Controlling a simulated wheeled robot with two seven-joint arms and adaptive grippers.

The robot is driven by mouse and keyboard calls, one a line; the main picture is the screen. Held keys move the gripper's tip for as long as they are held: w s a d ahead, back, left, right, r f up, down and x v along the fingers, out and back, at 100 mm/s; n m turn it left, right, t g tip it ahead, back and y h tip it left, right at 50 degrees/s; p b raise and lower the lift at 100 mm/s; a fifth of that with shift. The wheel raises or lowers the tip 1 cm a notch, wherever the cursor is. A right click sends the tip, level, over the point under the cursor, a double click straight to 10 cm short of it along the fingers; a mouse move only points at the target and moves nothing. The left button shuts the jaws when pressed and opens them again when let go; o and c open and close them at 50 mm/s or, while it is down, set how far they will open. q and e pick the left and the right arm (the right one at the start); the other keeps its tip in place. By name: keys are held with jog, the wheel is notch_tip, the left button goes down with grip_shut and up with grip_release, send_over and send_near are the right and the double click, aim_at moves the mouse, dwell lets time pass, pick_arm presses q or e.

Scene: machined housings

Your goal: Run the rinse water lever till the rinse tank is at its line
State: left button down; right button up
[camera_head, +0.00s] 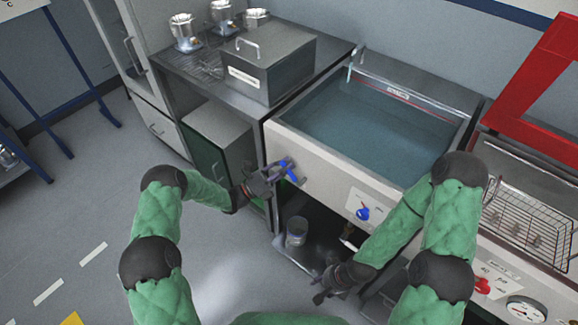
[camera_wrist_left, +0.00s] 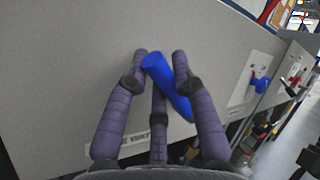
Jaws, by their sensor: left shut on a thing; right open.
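The rinse tank (camera_head: 455,133) is an open basin of blue-grey water with a red line (camera_head: 405,94) along its back inner wall. The water surface lies a little below that line. A blue lever (camera_head: 290,168) sits on the left of the tank's front panel and also shows in the left wrist view (camera_wrist_left: 158,68). My left gripper (camera_head: 275,174) is shut on this lever, its fingers on both sides of it. My right gripper (camera_head: 326,287) is open and empty, low in front of the cabinet opening. I cannot tell whether water runs from the spout (camera_head: 351,66).
A second blue knob (camera_head: 362,213) is on the front panel. A lidded grey box (camera_head: 268,60) stands on the left counter. A wire basket (camera_head: 527,220), a red frame (camera_head: 530,90) and a gauge (camera_head: 526,309) are at right. A can (camera_head: 297,232) stands under the tank.

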pick_arm(q)
jog(key=f+n+t, duration=0.1)
jog(key=n, duration=0.1)
jog(key=f+n+t, duration=0.1)
jog(key=n+t, duration=0.1)
jog(key=w+a+f+n+t+y+b, duration=0.1)
jog(key=n, duration=0.2)
jog(key=shift+a+f+t, duration=0.1)
jog(key=shift+t, duration=0.2)
jog(key=shift+a+f+n+t+y+b, duration=0.1)
jog(key=shift+f+n+t+y, duration=0.4)
jog(key=shift+n, duration=0.7)
jog(key=shift+f+n+t+y+b, duration=0.15)
jog(key=shift+f+n+t+y, duration=0.3)
jog(key=shift+n+t, duration=0.6)
jog(key=shift+a+f+n+t+y+b, duration=0.1)
jog(key=shift+f+n+t+y, duration=0.35)
jog(key=shift+n, duration=0.9)
jog(key=shift+y, duration=0.4)
jog(key=c, duration=1)
grip_release()
jog(key=v, duration=1.2)
jog(key=shift+w+d+f, duration=0.1)
